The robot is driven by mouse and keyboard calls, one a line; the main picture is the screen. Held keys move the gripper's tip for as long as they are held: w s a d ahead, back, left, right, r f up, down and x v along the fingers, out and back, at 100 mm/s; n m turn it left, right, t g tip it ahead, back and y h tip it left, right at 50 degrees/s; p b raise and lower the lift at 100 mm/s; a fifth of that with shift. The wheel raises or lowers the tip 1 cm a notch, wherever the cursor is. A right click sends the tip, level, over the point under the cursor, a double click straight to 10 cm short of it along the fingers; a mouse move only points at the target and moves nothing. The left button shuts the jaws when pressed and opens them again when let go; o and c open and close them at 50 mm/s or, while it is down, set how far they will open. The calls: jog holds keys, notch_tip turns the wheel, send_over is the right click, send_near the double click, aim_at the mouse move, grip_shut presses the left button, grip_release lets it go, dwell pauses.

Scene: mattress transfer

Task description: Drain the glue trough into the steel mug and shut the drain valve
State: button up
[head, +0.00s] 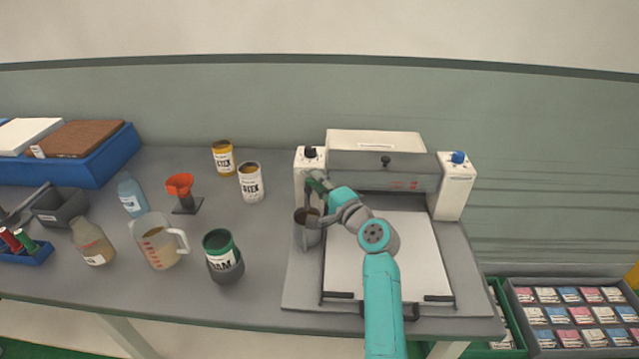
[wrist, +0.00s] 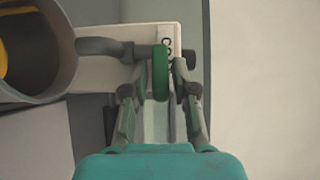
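The steel mug (head: 300,236) stands upright on the grey base, left of the white plate. The wrist view shows part of the mug (wrist: 66,62), with a dark inside and a yellow patch at the left picture edge. A grey pipe (wrist: 100,46) runs from above the mug's rim to the green valve handle (wrist: 160,74). My gripper (wrist: 160,80) is open, its fingers on either side of the handle with small gaps showing. In the head view my gripper (head: 314,200) is beside the mug and partly hides the valve. The trough's inside cannot be seen; the machine's grey front (head: 384,172) shows.
A black knob (head: 310,152) and a blue knob (head: 458,157) top the machine's side posts. Left are a dark green-topped jar (head: 222,254), a measuring jug (head: 158,246), a red funnel (head: 180,186) and two cans (head: 250,183). Bench between jar and machine is clear.

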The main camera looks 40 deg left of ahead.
grip_shut()
jog(key=shift+w+n+g, duration=0.2)
jog(key=shift+n+g, duration=0.1)
jog(key=shift+g, duration=0.1)
jog(key=shift+a+n+g+y, duration=0.1)
jog(key=shift+n+g+y, duration=0.35)
jog(key=shift+g, duration=0.35)
grip_release()
